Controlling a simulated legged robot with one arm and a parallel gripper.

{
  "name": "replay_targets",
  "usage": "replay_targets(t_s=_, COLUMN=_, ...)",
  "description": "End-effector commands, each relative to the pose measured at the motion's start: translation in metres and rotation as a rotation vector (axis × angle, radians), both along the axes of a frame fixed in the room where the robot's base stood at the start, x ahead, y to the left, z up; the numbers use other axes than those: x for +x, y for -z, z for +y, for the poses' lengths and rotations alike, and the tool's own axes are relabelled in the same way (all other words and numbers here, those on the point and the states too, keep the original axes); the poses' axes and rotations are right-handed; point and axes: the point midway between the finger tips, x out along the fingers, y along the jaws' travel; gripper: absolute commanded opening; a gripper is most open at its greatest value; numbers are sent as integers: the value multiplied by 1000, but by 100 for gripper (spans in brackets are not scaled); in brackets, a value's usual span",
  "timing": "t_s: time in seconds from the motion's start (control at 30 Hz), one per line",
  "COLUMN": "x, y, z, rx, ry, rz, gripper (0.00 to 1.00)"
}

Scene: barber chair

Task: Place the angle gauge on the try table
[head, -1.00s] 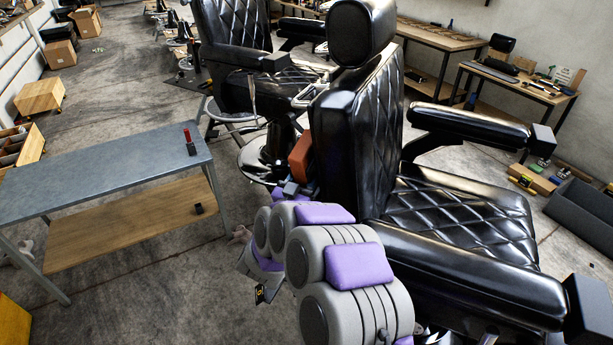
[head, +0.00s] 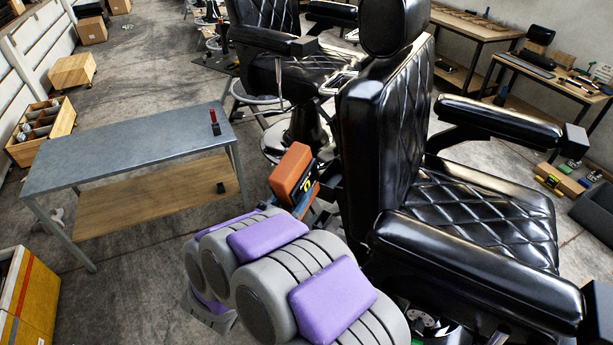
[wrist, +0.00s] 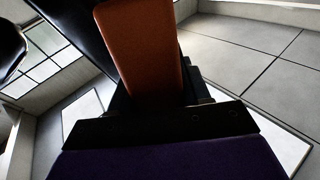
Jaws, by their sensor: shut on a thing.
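An orange-brown block (head: 291,172), which I take to be the angle gauge, shows in the head view left of the near barber chair's backrest. My gripper (head: 306,192) is shut on it, in the air above the floor. In the wrist view the orange block (wrist: 143,45) stands up between the dark jaws (wrist: 150,100). A table with a grey metal top (head: 130,147), likely the try table, stands at left in the head view, with a gap between it and my gripper. The jaws are partly hidden in the head view.
A red and black upright item (head: 214,122) stands near the table's far right corner. A small dark item (head: 221,187) lies on its wooden lower shelf (head: 155,198). The black barber chair (head: 375,130) is close on my right. Most of the metal top is bare.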

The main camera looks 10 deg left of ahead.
Motion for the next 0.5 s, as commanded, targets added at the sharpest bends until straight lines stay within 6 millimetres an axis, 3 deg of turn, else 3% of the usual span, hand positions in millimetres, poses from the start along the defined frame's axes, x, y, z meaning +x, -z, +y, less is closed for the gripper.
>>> replay_targets(t_s=0.5, x=-39, y=-20, z=15, rx=100, ry=-1, rz=249, gripper=8)
